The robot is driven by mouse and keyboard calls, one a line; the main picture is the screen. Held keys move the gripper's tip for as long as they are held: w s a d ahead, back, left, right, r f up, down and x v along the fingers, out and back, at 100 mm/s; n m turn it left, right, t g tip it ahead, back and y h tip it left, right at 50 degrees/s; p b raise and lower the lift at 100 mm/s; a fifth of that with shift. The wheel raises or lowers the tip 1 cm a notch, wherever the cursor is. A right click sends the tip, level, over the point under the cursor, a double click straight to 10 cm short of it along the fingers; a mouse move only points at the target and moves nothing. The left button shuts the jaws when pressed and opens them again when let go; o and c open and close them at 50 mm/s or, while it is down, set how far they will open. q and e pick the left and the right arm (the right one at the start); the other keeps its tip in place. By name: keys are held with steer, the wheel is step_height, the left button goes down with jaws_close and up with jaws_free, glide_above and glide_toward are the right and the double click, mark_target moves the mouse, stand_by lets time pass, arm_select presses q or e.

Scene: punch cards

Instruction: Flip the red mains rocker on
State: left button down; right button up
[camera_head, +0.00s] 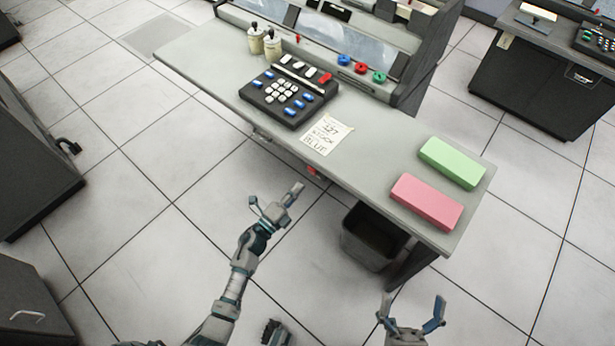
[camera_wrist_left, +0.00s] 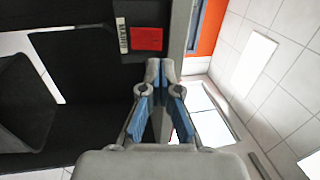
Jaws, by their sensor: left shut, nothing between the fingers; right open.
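The red mains rocker (camera_head: 312,171) sits under the front edge of the grey desk, mostly small and dark-edged in the head view. In the left wrist view the red rocker (camera_wrist_left: 147,39) is a plain red rectangle beside a white label (camera_wrist_left: 122,35) that appears to read MAINS. My left gripper (camera_head: 297,188) is shut and empty, just below and left of the rocker in the head view. In the left wrist view its closed fingertips (camera_wrist_left: 160,66) lie just under the rocker's picture; I cannot tell if they touch. My right gripper (camera_head: 411,305) is open and empty in front of the desk.
The desk (camera_head: 210,70) carries a black keypad (camera_head: 288,95), a paper note (camera_head: 326,134), a pink block (camera_head: 427,201) and a green block (camera_head: 452,162). A dark bin (camera_head: 370,239) stands under the desk's right part. Tiled floor lies clear in front.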

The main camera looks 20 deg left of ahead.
mark_target(312, 171)
arm_select(q)
steer(key=x, duration=0.4)
steer(key=shift+d+b, duration=0.1)
steer(key=shift+b, duration=0.2)
steer(key=shift+w+d+r, duration=0.1)
steer(key=shift+w+r, duration=0.05)
steer(key=shift+w, duration=0.2)
arm_select(e)
steer(key=shift+s+d+r+m+t, duration=0.15)
steer(key=shift+s+r+t, duration=0.15)
steer(key=shift+s+t, duration=0.15)
steer(key=shift+s+d+r+m+t, duration=0.15)
steer(key=shift+s+r+t, duration=0.1)
steer(key=shift+s+t, duration=0.2)
steer(key=shift+w, duration=0.2)
arm_select(q)
steer(key=shift+w+d+r+g+p, duration=0.15)
steer(key=shift+w+g+p, duration=0.15)
steer(key=shift+p, duration=0.75)
arm_select(e)
steer(key=w+f+g, duration=0.2)
steer(key=g, duration=0.1)
steer(key=w+f+n+g, duration=0.1)
steer(key=shift+w+a+f, duration=0.15)
steer(key=shift+a+f, duration=0.1)
steer(key=shift+a, duration=0.15)
steer(key=shift+f+g, duration=0.1)
steer(key=shift+g, duration=0.2)
